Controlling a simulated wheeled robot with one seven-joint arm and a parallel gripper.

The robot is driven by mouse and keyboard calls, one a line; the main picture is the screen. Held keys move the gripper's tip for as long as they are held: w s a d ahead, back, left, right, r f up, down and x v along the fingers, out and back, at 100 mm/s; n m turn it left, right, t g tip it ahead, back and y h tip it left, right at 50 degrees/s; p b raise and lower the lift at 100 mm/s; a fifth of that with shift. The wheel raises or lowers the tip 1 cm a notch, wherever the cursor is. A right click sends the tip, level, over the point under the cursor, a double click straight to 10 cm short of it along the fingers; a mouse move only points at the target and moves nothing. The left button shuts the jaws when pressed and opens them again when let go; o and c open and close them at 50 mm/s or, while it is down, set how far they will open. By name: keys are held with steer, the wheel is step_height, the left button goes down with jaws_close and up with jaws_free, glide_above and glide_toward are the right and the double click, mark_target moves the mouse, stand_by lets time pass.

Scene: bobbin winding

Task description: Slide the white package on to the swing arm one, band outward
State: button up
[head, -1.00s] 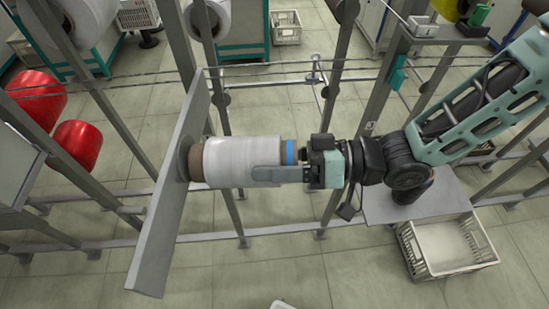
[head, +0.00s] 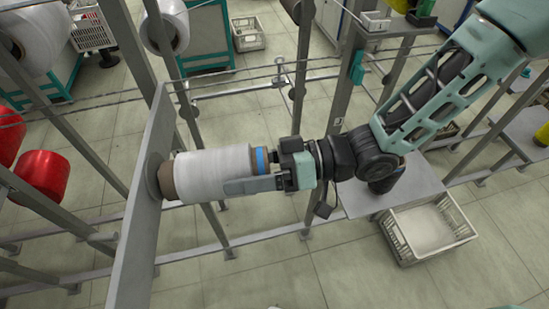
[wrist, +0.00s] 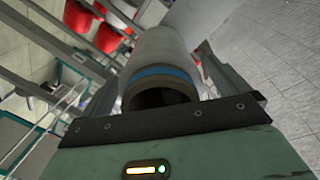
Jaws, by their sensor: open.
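The white package (head: 212,173) lies roughly level, its inner end at the round disc (head: 153,175) on the long grey plate (head: 137,215), apparently the swing arm. The peg inside is hidden. A brown core shows at both ends, and the blue band (head: 261,160) is at the outer end, facing my gripper. My gripper (head: 230,174) is open, with its near finger alongside the package and its far finger hidden behind it. In the wrist view the package (wrist: 163,50) runs away between the spread fingers, with the blue band and dark hollow core end nearest. Finger contact cannot be told.
Red packages (head: 42,175) are on the rack at left. White packages (head: 165,27) hang on the rack behind. Thin wires and grey posts cross behind the plate. A white crate (head: 428,228) stands on the floor at right. The floor in front is clear.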

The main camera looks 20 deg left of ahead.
steer(key=shift+w+d, duration=0.1)
steer(key=b+v, duration=0.3)
steer(key=v, duration=1.4)
steer(key=shift+b, duration=0.3)
steer(key=shift+w, duration=0.15)
steer(key=w+d+f+m+t+h, duration=0.2)
steer(key=w+m+t+h, duration=0.2)
steer(key=w+t+h, duration=0.6)
steer(key=s+d+r+m+g+h, duration=0.1)
steer(key=s+d, duration=0.3)
steer(key=s, duration=0.6)
steer(key=s+d+r+m+g+h, duration=0.2)
steer(key=s+d+r+h, duration=0.1)
steer(key=s, duration=0.6)
steer(key=shift+s+d+h, duration=0.4)
steer(key=shift+d+h, duration=0.1)
steer(key=shift+d, duration=0.65)
